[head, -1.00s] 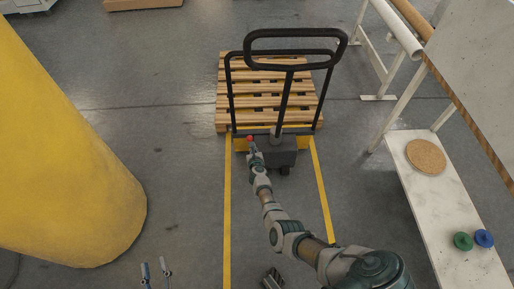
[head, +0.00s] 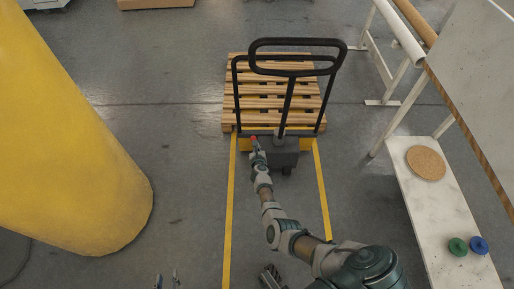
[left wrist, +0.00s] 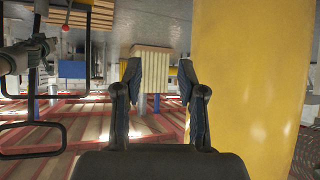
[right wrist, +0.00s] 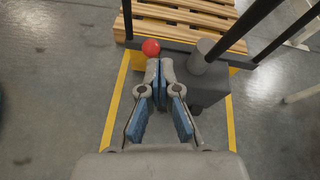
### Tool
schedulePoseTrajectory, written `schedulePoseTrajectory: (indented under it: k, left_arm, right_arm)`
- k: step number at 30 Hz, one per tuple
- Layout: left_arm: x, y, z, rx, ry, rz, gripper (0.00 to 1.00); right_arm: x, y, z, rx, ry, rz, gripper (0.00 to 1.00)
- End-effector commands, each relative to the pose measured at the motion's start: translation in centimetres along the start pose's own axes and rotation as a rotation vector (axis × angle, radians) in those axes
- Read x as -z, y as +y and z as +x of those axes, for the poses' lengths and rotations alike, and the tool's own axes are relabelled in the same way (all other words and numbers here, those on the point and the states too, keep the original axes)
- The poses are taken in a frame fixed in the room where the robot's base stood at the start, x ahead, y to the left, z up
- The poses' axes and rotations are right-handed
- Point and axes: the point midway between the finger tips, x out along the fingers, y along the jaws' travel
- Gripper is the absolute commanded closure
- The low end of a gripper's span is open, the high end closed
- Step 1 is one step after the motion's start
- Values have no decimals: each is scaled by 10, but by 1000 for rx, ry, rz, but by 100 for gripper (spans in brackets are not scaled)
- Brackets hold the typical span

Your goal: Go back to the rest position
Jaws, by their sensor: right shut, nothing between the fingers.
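My right gripper (head: 257,147) reaches forward to the pallet jack's base. In the right wrist view its fingers (right wrist: 160,64) meet at the tips, with nothing seen between them, just below a red ball knob (right wrist: 151,47). Whether they touch the knob is unclear. My left gripper (head: 167,280) shows only as fingertips at the bottom edge of the head view. In the left wrist view its fingers (left wrist: 159,75) stand apart and empty. The pallet jack (head: 284,140) has a black looped handle and stands in front of a wooden pallet (head: 262,103).
A thick yellow pillar (head: 75,150) stands at the left. A white bench (head: 436,207) at the right bears a round cork disc (head: 426,163), a green spool (head: 458,246) and a blue spool (head: 478,245). Yellow floor lines (head: 230,210) flank the jack. Floor between pillar and lines is clear.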

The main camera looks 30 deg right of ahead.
Motion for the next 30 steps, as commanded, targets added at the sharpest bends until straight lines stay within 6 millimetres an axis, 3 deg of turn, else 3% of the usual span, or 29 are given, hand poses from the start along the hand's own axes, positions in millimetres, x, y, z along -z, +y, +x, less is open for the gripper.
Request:
schedulePoseTrajectory:
  k: [10, 14, 17, 18, 21, 25, 30]
  left_arm:
    - [-2, 0, 2, 1, -7, 1, 60]
    - [-25, -2, 13, 5, -84, 4, 60]
    - [-63, -4, 27, 11, -201, 7, 60]
    - [-83, -6, 32, 14, -257, 7, 60]
    - [-129, -9, 37, 19, -376, 8, 60]
    - [-180, -12, 36, 25, -509, 7, 60]
    - [-237, -15, 22, 30, -660, 5, 60]
  right_arm:
    - [0, -2, -3, -8, -9, -48, 100]
    - [9, -6, -27, -83, -71, -408, 100]
    - [38, 4, -72, -232, -150, -947, 100]
    - [58, 11, -97, -316, -187, -1193, 100]
    - [117, 24, -157, -525, -273, -1696, 100]
    - [193, 23, -239, -809, -390, -2203, 100]
    - [270, -2, -347, -1184, -589, -2693, 100]
